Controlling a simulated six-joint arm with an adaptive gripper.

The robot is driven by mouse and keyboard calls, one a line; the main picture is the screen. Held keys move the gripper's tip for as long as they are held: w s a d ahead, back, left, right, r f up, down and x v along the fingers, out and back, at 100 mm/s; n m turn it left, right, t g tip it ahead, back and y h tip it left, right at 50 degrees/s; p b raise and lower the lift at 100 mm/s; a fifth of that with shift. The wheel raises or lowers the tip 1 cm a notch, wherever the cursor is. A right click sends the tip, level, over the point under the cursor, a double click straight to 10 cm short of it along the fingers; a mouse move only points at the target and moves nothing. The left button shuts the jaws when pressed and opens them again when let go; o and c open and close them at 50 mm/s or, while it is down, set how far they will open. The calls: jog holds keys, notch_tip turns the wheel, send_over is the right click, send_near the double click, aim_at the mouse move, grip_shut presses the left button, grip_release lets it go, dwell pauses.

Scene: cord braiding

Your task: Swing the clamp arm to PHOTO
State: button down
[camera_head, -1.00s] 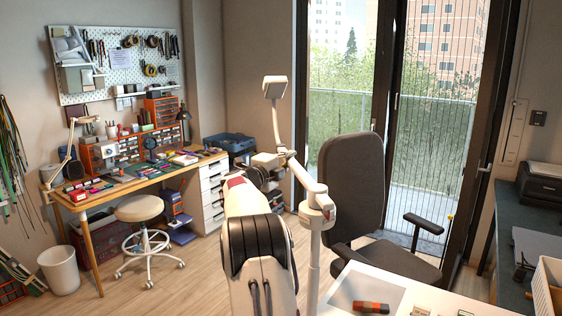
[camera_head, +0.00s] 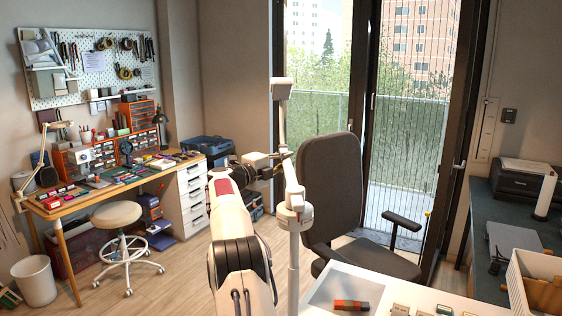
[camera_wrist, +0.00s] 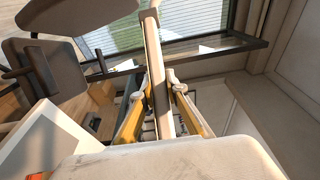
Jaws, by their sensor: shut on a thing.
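The clamp arm (camera_head: 293,188) is white, with a jointed link on an upright post (camera_head: 294,250). Its upper link rises nearly upright to a small pale rectangular head (camera_head: 281,88). My gripper (camera_head: 279,158) reaches it from the left at the joint between the links. In the wrist view my gripper (camera_wrist: 160,95) has its yellow-sided fingers on both sides of a pale bar of the clamp arm (camera_wrist: 154,60), shut on it. No PHOTO mark is readable in either view.
A dark office chair (camera_head: 335,190) stands just right of and behind the post. A white table (camera_head: 385,290) with a red and dark block (camera_head: 351,305) is at the front right. A white basket (camera_head: 535,285) stands at the right edge. A stool (camera_head: 117,215) and workbench are far left.

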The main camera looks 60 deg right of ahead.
jog(key=shift+s+d+g, duration=0.25)
jog(key=shift+s+g, duration=0.05)
jog(key=shift+s, duration=0.05)
dwell(0.4)
jog(key=c, duration=2)
grip_release()
jog(key=shift+a, duration=0.15)
jog(key=shift+v, duration=5.85)
